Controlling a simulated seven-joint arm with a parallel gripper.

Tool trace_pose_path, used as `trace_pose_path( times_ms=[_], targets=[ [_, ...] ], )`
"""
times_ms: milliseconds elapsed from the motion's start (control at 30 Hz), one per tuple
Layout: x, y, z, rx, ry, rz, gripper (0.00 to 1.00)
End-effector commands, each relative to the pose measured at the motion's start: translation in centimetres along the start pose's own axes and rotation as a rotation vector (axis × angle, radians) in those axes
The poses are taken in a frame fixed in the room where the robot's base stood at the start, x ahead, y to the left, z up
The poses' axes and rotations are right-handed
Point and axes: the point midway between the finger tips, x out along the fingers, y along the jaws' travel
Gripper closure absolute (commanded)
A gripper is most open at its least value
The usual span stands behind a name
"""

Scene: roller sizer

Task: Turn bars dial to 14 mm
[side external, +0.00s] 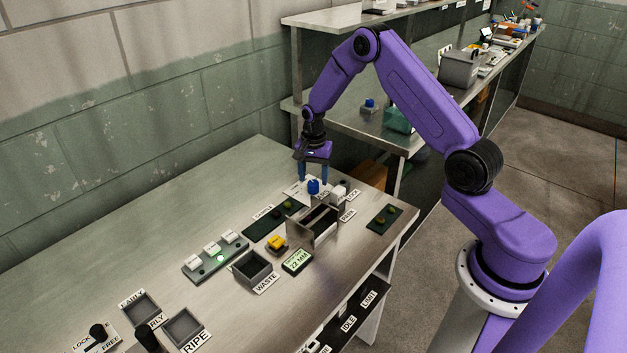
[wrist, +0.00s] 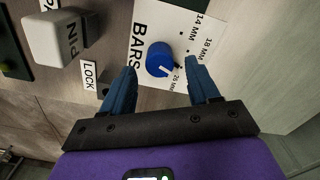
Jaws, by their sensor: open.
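The blue BARS dial (wrist: 160,60) sits on a white plate (wrist: 145,22) marked 14 MM, 18 MM and 26 MM; part of the scale is hidden behind a finger. The dial's white pointer aims to the lower right, toward the right finger. My gripper (wrist: 162,68) is open, with one blue finger on each side of the dial and gaps visible between them. In the side view my gripper (side external: 312,177) points down over the dial (side external: 313,187). A small display (side external: 297,261) reads 22 MM.
A pale block-shaped PIN handle (wrist: 55,38) and a LOCK label (wrist: 89,76) stand left of the dial in the wrist view. In the side view, a metal bin (side external: 315,226), a yellow knob (side external: 276,243) and a WASTE bin (side external: 252,270) stand nearer the front. The table's left rear is clear.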

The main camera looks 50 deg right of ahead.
Motion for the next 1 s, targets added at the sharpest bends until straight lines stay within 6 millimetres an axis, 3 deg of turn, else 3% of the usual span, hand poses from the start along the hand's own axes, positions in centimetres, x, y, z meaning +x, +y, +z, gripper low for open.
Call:
trace_pose_path(
  times_ms=[200, 533, 700, 1000],
  targets=[
    [1.8, 0.0, 0.0, -0.001, 0.000, -0.001, 0.40],
    [2.0, 0.0, 0.0, 0.000, 0.001, -0.001, 0.40],
    [2.0, -0.1, 0.0, 0.000, 0.001, -0.001, 0.95],
    [2.0, -0.1, 0.0, -0.022, 0.001, -0.001, 0.96]
  ],
)
